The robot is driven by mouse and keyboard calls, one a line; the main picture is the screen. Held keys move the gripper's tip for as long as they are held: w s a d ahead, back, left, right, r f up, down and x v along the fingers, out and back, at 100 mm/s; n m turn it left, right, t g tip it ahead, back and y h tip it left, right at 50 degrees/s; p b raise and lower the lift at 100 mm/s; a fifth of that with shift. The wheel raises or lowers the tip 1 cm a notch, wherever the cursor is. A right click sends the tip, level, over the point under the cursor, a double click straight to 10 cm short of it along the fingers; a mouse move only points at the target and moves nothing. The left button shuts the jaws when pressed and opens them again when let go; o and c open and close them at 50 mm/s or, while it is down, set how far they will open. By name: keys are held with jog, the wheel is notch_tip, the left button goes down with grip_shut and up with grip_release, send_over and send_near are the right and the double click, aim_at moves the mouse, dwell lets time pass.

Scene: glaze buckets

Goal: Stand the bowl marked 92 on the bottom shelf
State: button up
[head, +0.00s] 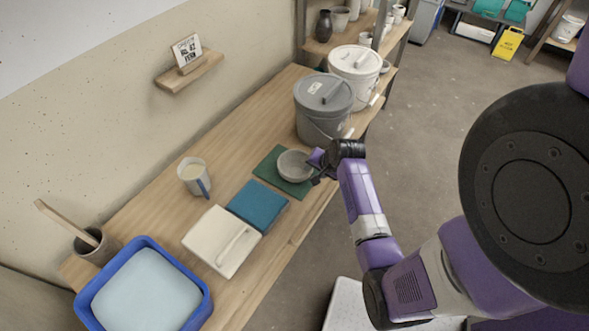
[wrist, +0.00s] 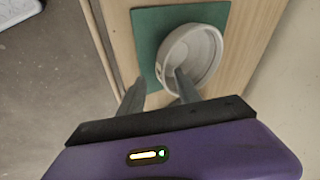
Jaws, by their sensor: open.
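A small grey bowl (head: 294,166) sits on a dark green mat (head: 268,171) on the wooden bench. It also shows in the wrist view (wrist: 207,50), with a small mark on its outer side too small to read. My gripper (head: 316,168) is at the bowl's right side, with its jaws open. In the wrist view my fingers (wrist: 159,78) appear on either side of the bowl's near wall, one over the inside and one outside; I cannot tell whether they touch it. A wooden shelf unit (head: 345,37) with pots stands beyond the bench; its bottom shelf cannot be made out.
A grey lidded bucket (head: 322,107) and a white one (head: 355,75) stand behind the bowl. A blue sponge-like block (head: 257,205), a cream board (head: 222,241), a mug (head: 194,177) and a blue tub (head: 145,290) lie nearer.

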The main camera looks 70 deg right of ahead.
aim_at(311, 170)
jog(key=shift+x, duration=2.25)
jog(key=shift+c, duration=0.2)
grip_shut()
jog(key=shift+w+d+r, duration=0.1)
jog(key=shift+r, duration=0.05)
